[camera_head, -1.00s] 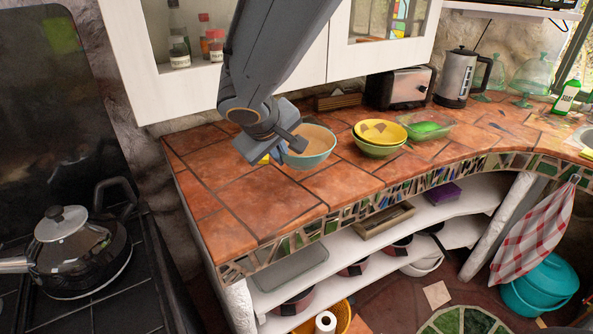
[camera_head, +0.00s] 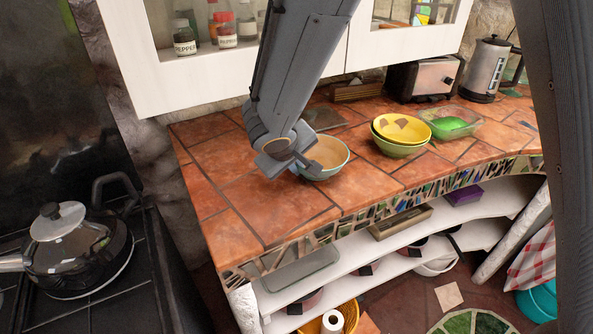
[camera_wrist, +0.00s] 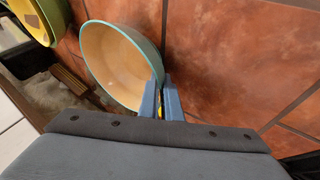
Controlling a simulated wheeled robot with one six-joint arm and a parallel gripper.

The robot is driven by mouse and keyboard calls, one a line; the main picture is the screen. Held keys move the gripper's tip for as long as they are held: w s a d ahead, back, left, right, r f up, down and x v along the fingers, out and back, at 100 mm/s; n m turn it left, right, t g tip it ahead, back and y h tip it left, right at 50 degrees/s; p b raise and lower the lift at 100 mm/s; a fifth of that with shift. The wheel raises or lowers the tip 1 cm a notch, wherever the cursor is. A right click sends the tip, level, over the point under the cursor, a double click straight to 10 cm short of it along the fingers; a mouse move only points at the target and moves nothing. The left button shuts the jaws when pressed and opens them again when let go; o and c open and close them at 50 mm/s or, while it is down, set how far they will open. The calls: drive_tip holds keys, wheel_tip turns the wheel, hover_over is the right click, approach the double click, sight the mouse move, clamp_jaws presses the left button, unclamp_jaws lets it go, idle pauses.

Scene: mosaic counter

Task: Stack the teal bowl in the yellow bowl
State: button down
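The teal bowl (camera_head: 325,173), tan inside, is on or just above the tiled counter left of the yellow bowl; I cannot tell if it touches the counter. The yellow bowl (camera_head: 402,128) sits nested in a green bowl (camera_head: 398,151). Both also show at the top left of the wrist view, the yellow bowl there (camera_wrist: 30,18) being cut off by the frame. My gripper (camera_head: 299,166) is at the teal bowl's near left rim. In the wrist view its narrow blue fingers (camera_wrist: 161,88) look closed about the rim of the teal bowl (camera_wrist: 112,62).
A clear dish with green contents (camera_head: 450,126) stands right of the nested bowls. A toaster (camera_head: 425,78) and a kettle (camera_head: 487,68) stand behind. White wall cupboards (camera_head: 215,85) hang above. The counter's front left (camera_head: 260,208) is clear.

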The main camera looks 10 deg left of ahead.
drive_tip(key=shift+f, duration=0.7)
drive_tip(key=shift+f+b, duration=0.2)
drive_tip(key=shift+b, duration=0.1)
drive_tip(key=c, duration=2)
unclamp_jaws()
drive_tip(key=shift+r, duration=0.15)
drive_tip(key=shift+s+a+r+p, duration=0.1)
drive_tip(key=shift+s+r+p, duration=0.05)
drive_tip(key=shift+r+p, duration=0.15)
drive_tip(key=v, duration=1.1)
drive_tip(key=shift+s+r, duration=0.15)
drive_tip(key=shift+s, duration=0.05)
